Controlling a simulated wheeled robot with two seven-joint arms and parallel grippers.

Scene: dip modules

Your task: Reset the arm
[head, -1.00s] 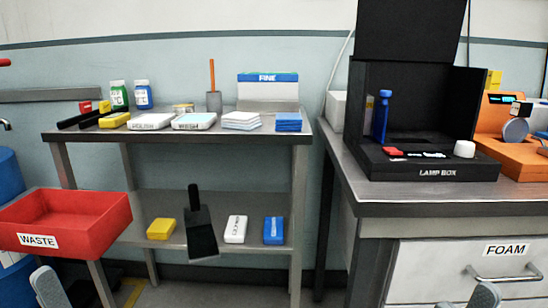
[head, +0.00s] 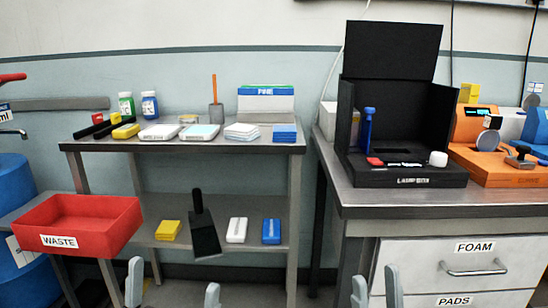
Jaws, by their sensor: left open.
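My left gripper (head: 173,289) shows at the bottom edge, left of the middle. Its two grey fingers are wide apart with nothing between them. My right gripper (head: 376,289) shows at the bottom edge, in front of the foam drawer cabinet. Its two fingertips stand apart with a narrower gap, and I see nothing held between them. Only the fingertips of both grippers are in view; the rest of both arms is hidden below the picture.
A red waste bin (head: 120,230) is at left. A two-tier steel shelf (head: 265,150) holds bottles, pads and a dustpan (head: 203,236). At right, a bench (head: 350,195) carries a black lamp box (head: 410,178) and an orange device (head: 505,172). Drawers (head: 420,262) are below.

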